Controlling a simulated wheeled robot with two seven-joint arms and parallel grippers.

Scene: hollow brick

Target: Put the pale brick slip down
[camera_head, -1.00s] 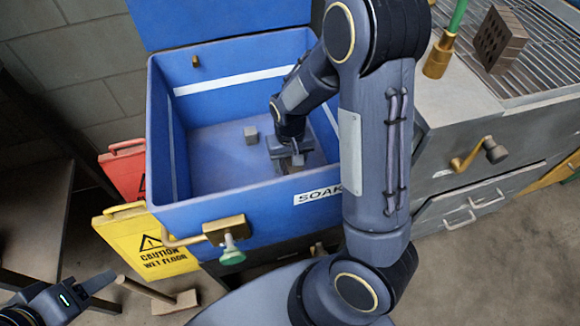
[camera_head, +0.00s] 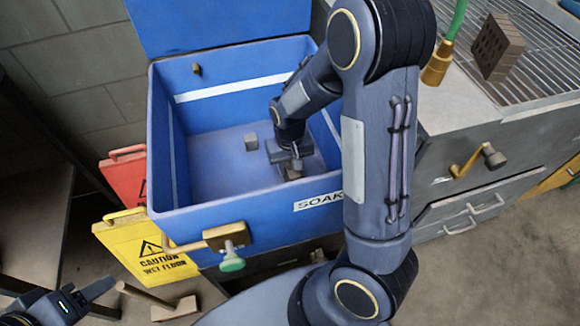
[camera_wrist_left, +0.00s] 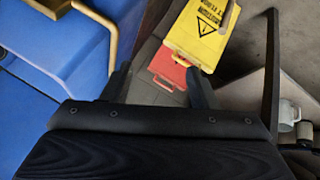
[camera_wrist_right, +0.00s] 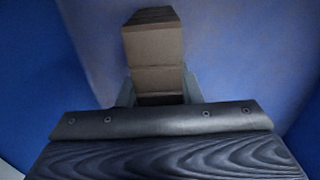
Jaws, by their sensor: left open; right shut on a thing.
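My right gripper (camera_head: 291,162) is down inside the blue soak bin (camera_head: 220,224), near its floor. It is shut on the pale brick slip (camera_wrist_right: 153,48), which juts out between the fingers in the right wrist view. In the head view only a small part of the slip (camera_head: 290,174) shows below the jaws. I cannot tell whether it touches the bin floor. My left gripper (camera_wrist_left: 158,82) is open and empty, outside the bin. It also shows at the lower left of the head view.
A small grey block (camera_head: 251,142) lies on the bin floor left of my right gripper. The bin's left floor is clear. A yellow caution sign (camera_head: 150,250) and a red one (camera_head: 123,175) stand beside it. A hollow brick (camera_head: 497,46) sits on the grate at right.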

